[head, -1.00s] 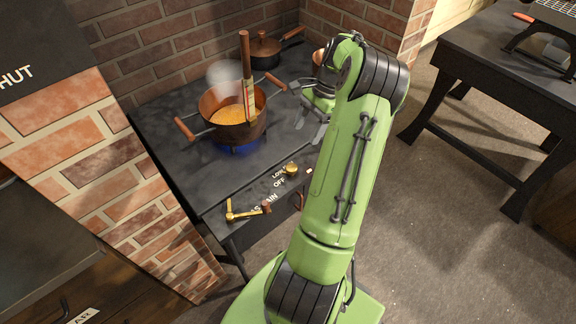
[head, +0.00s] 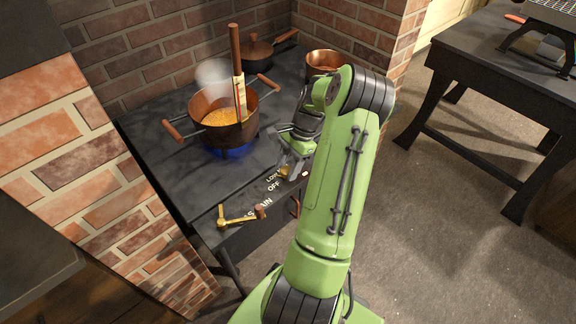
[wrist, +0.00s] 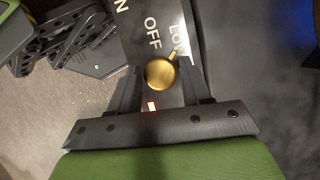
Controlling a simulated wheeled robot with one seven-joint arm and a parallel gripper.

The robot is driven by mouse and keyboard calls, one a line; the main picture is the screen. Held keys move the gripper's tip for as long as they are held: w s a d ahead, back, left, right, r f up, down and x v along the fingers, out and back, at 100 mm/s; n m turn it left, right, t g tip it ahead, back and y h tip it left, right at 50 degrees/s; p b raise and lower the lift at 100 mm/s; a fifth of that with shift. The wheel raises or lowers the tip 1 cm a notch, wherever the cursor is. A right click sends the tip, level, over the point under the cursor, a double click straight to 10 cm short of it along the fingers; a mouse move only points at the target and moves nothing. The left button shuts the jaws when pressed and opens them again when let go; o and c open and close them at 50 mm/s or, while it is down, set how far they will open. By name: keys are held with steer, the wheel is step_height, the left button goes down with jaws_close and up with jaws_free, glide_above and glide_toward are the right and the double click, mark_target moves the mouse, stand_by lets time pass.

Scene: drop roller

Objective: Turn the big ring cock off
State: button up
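The big ring cock is a round brass knob (wrist: 161,72) on the dark stove's front strip. In the wrist view its small pointer is toward the LOW marking, with OFF printed beside it. My gripper (wrist: 159,82) is open, with one finger on each side of the knob; I cannot tell whether they touch it. In the head view my gripper (head: 291,166) is down over the strip and mostly hides the knob. Blue flame (head: 230,152) glows under the copper pot (head: 226,132).
A brass lever (head: 238,217) with a wooden end sits by the MAIN marking, left of the knob. A lidded pan (head: 258,52) and a copper pot (head: 324,61) stand behind. Brick walls enclose the stove.

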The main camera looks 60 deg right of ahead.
steer(key=c, duration=0.7)
steer(key=shift+o, duration=0.2)
steer(key=shift+r+n+p, duration=0.1)
steer(key=shift+n+p, duration=0.3)
steer(key=shift+p, duration=0.05)
steer(key=shift+n+g+p, duration=0.4)
steer(key=shift+n+p, duration=0.2)
steer(key=shift+p, duration=0.1)
steer(key=shift+w+n+g+p, duration=0.15)
steer(key=shift+n+g+p, duration=0.35)
steer(key=shift+n+p, duration=0.6)
steer(key=n+g, duration=0.1)
steer(key=n, duration=0.2)
steer(key=n+g+p, duration=0.1)
steer(key=n, duration=0.1)
steer(key=shift+w+n, duration=0.15)
steer(key=shift+n, duration=0.25)
steer(key=shift+h+p, duration=0.3)
steer(key=o, duration=1)
